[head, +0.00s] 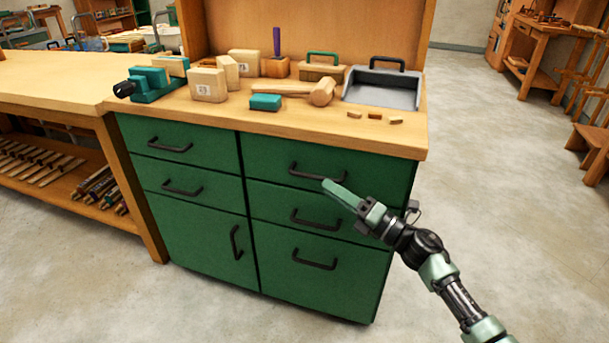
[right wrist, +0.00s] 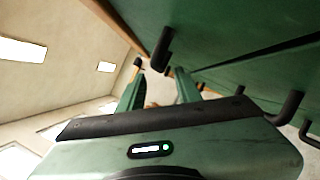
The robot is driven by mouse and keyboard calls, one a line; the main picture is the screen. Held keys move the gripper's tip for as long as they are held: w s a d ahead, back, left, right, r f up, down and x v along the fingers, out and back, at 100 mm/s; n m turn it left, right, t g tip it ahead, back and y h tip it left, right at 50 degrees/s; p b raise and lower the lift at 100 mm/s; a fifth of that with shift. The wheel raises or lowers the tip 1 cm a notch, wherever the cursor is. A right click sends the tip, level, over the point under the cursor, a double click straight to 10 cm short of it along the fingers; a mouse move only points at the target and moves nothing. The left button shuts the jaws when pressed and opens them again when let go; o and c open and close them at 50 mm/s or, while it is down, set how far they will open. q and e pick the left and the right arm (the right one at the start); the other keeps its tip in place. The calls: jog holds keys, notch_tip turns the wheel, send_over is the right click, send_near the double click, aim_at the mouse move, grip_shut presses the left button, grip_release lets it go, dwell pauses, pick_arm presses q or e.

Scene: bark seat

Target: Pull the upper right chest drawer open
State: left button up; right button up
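The green chest (head: 345,255) has its upper right drawer (head: 270,152) flush with the front, so it is shut. Its black bar handle (head: 305,174) runs across the drawer face. My right gripper (head: 328,184) is at the right half of this handle, just below it in the picture. In the right wrist view its two green fingers (right wrist: 158,88) stand apart with an empty gap showing between them. A dark handle (right wrist: 160,50) shows just above the fingertips there; I cannot tell whether they touch it. My left gripper is not in view.
The wooden chest top (head: 225,112) carries a mallet (head: 321,92), a grey dustpan (head: 383,90), a teal vise (head: 150,84) and several blocks. Other handles sit below, including the middle right one (head: 315,222). A workbench (head: 50,82) adjoins on the left. Floor (head: 500,180) is clear on the right.

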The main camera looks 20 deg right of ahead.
aim_at(313, 177)
jog(key=x, duration=0.6)
jog(key=shift+w+a+r, duration=0.1)
jog(key=shift+w+a, duration=0.05)
jog(key=shift+w, duration=0.05)
grip_shut()
dwell(1.2)
